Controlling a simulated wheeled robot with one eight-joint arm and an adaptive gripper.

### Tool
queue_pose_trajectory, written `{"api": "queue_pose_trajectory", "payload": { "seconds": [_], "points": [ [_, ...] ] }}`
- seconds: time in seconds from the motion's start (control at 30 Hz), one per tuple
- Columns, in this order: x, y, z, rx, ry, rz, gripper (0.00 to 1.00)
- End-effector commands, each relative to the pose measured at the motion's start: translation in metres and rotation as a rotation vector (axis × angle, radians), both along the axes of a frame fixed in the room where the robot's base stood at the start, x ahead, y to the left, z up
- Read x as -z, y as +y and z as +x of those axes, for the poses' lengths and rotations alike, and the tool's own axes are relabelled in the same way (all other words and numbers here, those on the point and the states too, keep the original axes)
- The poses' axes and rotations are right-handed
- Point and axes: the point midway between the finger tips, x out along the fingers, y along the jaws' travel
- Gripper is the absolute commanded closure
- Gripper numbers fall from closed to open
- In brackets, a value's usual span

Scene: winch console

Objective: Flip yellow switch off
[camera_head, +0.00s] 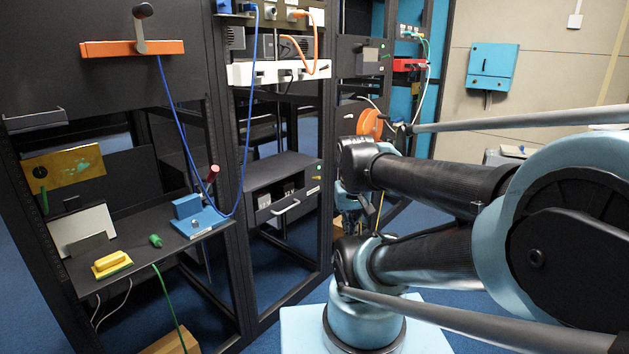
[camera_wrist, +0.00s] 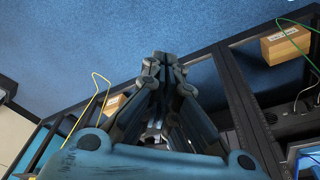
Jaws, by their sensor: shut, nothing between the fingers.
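A small yellow part (camera_head: 316,178), possibly the yellow switch, sits on the right side of the black drawer unit in the middle rack; its position is too small to tell. My gripper (camera_head: 350,228) hangs pointing down just right of that rack, partly hidden by my arm links. In the wrist view my gripper (camera_wrist: 165,58) has its fingers shut together with nothing between them, above blue floor. It is apart from the yellow part. I cannot make out a yellow switch in the wrist view.
A yellow-handled block (camera_head: 112,264) and a blue box with a red-tipped lever (camera_head: 200,217) stand on the left shelf. An orange reel (camera_head: 369,124) is behind my arm. Cardboard boxes (camera_wrist: 285,46) lie near the black rack frame. Blue carpet is clear ahead of the fingers.

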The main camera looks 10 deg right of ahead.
Motion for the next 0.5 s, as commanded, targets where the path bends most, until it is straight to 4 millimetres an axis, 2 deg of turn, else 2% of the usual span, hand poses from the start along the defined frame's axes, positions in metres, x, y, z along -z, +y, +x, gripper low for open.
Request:
{"api": "queue_pose_trajectory", "payload": {
  "seconds": [0.2,0.5],
  "points": [
    [-0.024,-0.004,0.037,0.049,-0.012,-0.041,1.00],
    [-0.049,-0.004,0.090,0.119,-0.039,-0.096,1.00]
  ]
}}
